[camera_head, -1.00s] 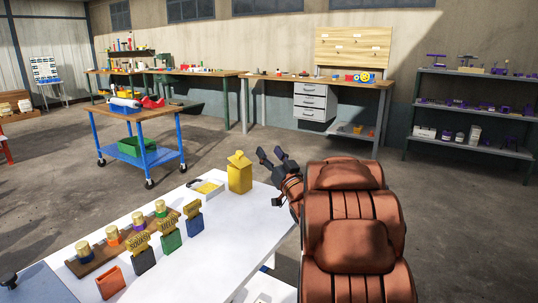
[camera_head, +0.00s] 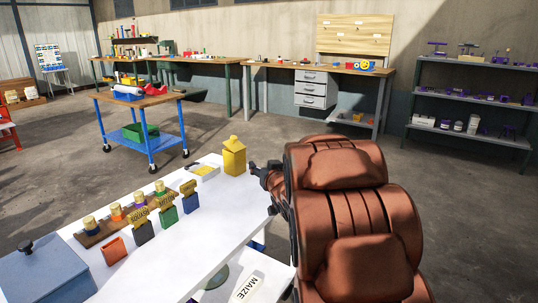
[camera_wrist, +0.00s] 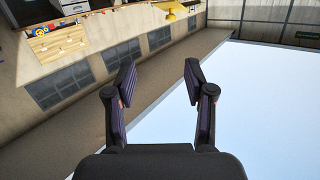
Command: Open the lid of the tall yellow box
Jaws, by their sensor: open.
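The tall yellow box (camera_head: 234,160) stands upright at the far right corner of the white table in the head view. Its lid, with a small knob (camera_head: 233,140) on top, looks closed. My gripper (camera_head: 256,170) is just right of the box, partly hidden behind my arm; I cannot tell whether it touches the box. In the wrist view my gripper (camera_wrist: 160,75) is open with nothing between its fingers.
A small white tray (camera_head: 205,174) with yellow contents sits left of the box. Several seed packets (camera_head: 167,213) and gold-topped jars (camera_head: 89,224) stand further left. A blue-grey box (camera_head: 45,275) is at the near left. A MAIZE label (camera_head: 248,287) shows at the near edge.

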